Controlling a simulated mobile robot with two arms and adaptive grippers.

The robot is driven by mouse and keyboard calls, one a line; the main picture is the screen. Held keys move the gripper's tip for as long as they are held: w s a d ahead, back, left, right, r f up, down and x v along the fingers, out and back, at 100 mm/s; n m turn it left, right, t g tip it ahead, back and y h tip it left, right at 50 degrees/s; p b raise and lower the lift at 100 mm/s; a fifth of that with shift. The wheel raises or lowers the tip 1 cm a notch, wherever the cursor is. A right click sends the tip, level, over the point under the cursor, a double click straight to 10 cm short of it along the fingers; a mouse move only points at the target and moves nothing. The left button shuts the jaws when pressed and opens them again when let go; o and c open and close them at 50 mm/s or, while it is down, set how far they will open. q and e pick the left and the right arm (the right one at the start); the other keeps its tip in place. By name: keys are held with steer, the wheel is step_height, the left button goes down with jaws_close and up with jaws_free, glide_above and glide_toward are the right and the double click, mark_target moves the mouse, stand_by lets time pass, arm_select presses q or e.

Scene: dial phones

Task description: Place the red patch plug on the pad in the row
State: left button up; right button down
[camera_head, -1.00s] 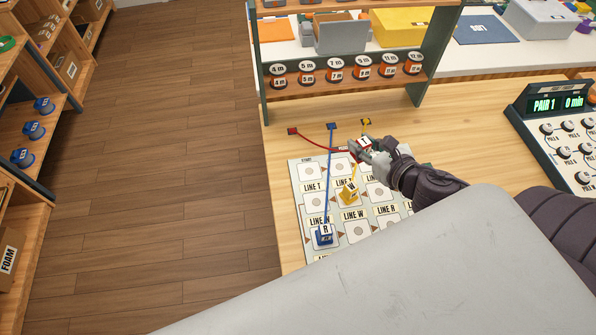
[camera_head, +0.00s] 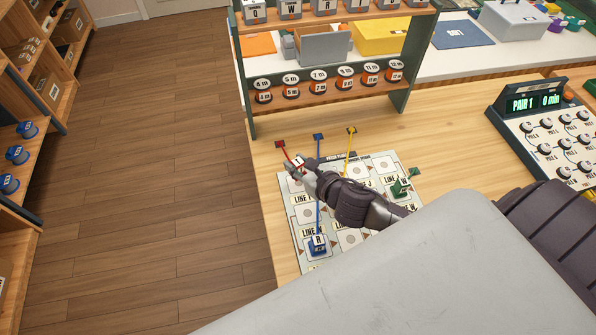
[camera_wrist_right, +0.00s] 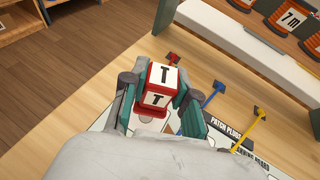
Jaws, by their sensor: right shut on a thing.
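My right gripper (camera_head: 303,171) is shut on the red patch plug (camera_wrist_right: 158,83), a red block with white faces marked T. In the right wrist view the gripper (camera_wrist_right: 152,98) has a finger on each side of the plug. The plug is over the top left of the pad board (camera_head: 298,238); I cannot tell whether it touches a pad. A red cord runs from it to a red anchor (camera_head: 280,143) behind the board. The blue plug (camera_head: 319,246), marked R, stands on a lower-left pad. My arm hides the yellow plug and some pads. My left gripper is not in view.
A green plug (camera_head: 400,188) stands at the board's right side. Blue (camera_head: 318,136) and yellow (camera_head: 351,130) cord anchors stand behind the board, their cords stretching across it. A shelf of spools (camera_head: 318,82) is behind. A dial console (camera_head: 548,130) is at the right.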

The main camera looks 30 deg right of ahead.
steer(key=shift+f, duration=2)
steer(key=shift+f+b, duration=0.15)
steer(key=shift+b, duration=0.15)
steer(key=c, duration=0.9)
jaws_free()
